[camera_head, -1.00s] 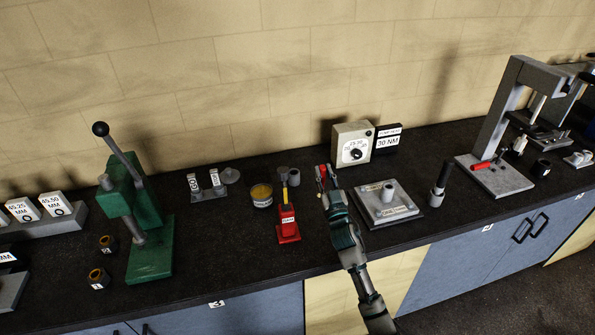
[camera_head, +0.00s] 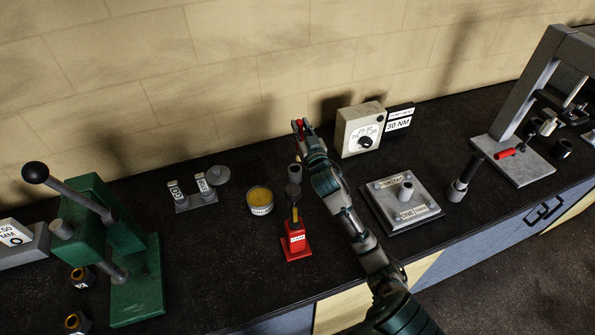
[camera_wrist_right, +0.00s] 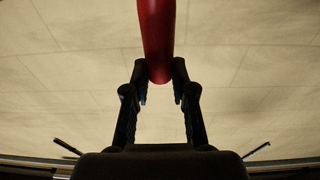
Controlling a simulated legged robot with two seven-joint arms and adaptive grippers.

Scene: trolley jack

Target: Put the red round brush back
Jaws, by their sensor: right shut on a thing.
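The red round brush (camera_head: 298,124) shows as a small red piece at the tip of my right gripper (camera_head: 303,127) in the head view. In the right wrist view, the red handle (camera_wrist_right: 157,40) stands between the two fingertips (camera_wrist_right: 160,82), which are shut on it, and runs out of the top of the picture. The gripper is in the air, seen against the back of the bench and wall. My left gripper is not in view.
A tin of yellow paste (camera_head: 260,198) is to the left, and a green press (camera_head: 135,270) further left. A dial box (camera_head: 360,130) and grey plate (camera_head: 400,210) are to the right.

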